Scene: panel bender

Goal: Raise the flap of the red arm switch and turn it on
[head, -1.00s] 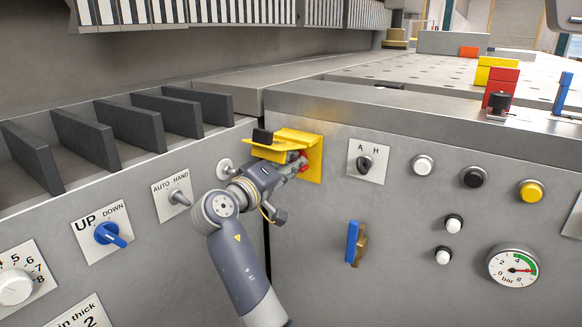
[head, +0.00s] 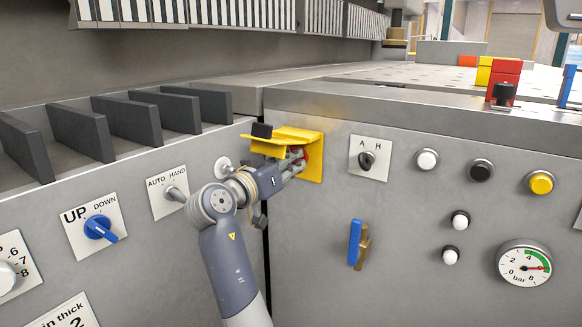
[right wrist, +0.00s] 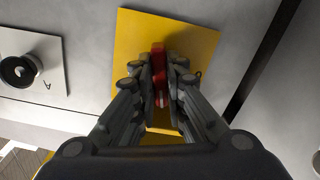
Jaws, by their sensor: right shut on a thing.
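The yellow flap (head: 287,138) is raised and stands out from its yellow plate (head: 313,172) on the grey panel, with a black block (head: 262,131) at its outer end. My right gripper (head: 299,162) is under the flap, at the plate. In the right wrist view its fingers (right wrist: 161,92) are shut on the red switch (right wrist: 158,60), one on each side of it. The red switch is mostly hidden by the fingers in the head view. My left gripper is not in view.
An A/H selector (head: 367,159) is right of the yellow plate, and an AUTO/HAND selector (head: 175,193) is to the left. A blue-handled valve (head: 354,242) sits below. Several push buttons and a pressure gauge (head: 525,265) are farther right.

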